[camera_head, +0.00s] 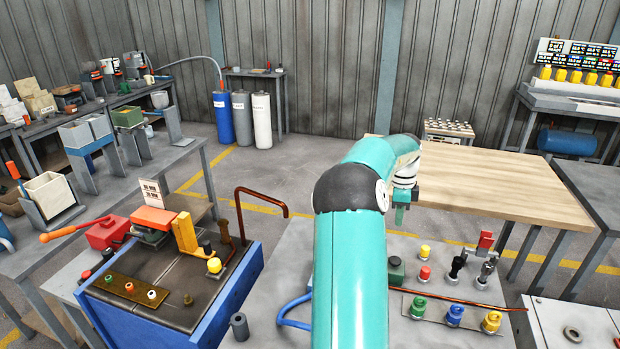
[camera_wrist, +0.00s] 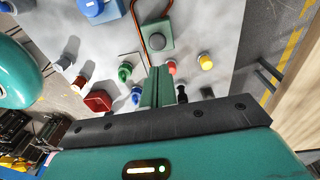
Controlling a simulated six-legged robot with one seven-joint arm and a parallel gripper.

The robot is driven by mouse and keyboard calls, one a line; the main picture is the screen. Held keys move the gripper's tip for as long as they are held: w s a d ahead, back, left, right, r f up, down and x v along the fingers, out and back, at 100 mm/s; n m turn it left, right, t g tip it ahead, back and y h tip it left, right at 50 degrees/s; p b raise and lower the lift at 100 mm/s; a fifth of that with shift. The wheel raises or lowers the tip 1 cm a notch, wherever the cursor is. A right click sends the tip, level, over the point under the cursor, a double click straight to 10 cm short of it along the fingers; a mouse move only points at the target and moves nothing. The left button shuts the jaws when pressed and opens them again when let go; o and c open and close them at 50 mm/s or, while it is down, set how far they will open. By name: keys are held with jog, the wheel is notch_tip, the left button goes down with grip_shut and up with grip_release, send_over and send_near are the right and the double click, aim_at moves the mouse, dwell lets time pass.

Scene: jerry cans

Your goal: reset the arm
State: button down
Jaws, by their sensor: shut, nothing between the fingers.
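My gripper (camera_head: 400,216) hangs at the end of my teal arm, in front of the wooden table's near left corner in the head view. In the wrist view its two green fingers (camera_wrist: 158,82) are together, with nothing between them. They point over a grey panel (camera_wrist: 215,30) with coloured knobs and are apart from it as far as I can tell. My arm hides part of the panel and floor in the head view.
The grey panel (camera_head: 350,243) carries several knobs and a red-handled lever (camera_head: 485,241). A wooden table (camera_head: 490,185) stands behind it. A blue-sided bench (camera_head: 235,285) with a bent copper pipe (camera_head: 240,205) is left. Three cylinders (camera_head: 262,120) stand by the back wall. Open floor lies between.

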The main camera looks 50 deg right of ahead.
jog(key=w+a+r+n+t, duration=0.1)
jog(key=w+a+r+n, duration=0.3)
jog(key=a, duration=0.7)
jog(key=w+a+r+n+t, duration=0.25)
jog(key=a+r+n, duration=0.3)
jog(key=a, duration=0.45)
jog(key=w+a+r+n, duration=0.3)
jog(key=a+n, duration=0.2)
jog(key=a, duration=0.6)
jog(key=s+a+n+t, duration=0.1)
jog(key=s+a+n, duration=0.2)
jog(key=a+n, duration=0.2)
jog(key=s+a+n+t, duration=0.1)
jog(key=s+a+n, duration=0.3)
jog(key=a, duration=0.8)
jog(key=s+a+n+t, duration=0.1)
jog(key=s+a+n, duration=0.3)
jog(key=a+n, duration=0.3)
jog(key=shift+a+f, duration=0.45)
jog(key=shift+a, duration=0.35)
jog(key=shift+d, duration=0.15)
